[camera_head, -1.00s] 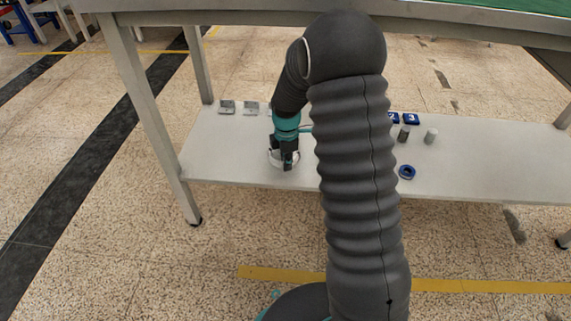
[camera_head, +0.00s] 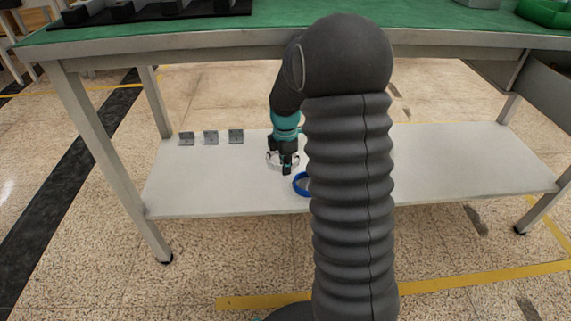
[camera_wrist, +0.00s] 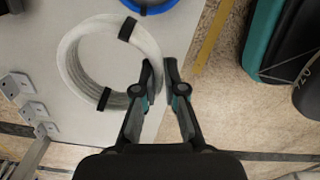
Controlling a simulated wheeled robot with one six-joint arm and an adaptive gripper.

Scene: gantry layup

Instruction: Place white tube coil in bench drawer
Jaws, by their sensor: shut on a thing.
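The white tube coil (camera_head: 275,164) is a ring with black bands, at the lower shelf under the bench. My gripper (camera_wrist: 159,70) is shut on the right side of the coil's ring in the wrist view, where the coil (camera_wrist: 72,55) fills the upper left. In the head view my gripper (camera_head: 287,168) points down at the coil and partly hides it. I cannot tell how far the coil is above the shelf. A grey drawer-like box (camera_head: 535,88) hangs under the bench top at the right edge; its inside is not visible.
The lower shelf (camera_head: 440,165) has a blue ring (camera_head: 297,184) close to the coil and several grey brackets (camera_head: 211,138) at the back left. The green bench top (camera_head: 300,30) is overhead. Bench legs (camera_head: 110,160) stand at the corners. My arm hides the shelf's middle.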

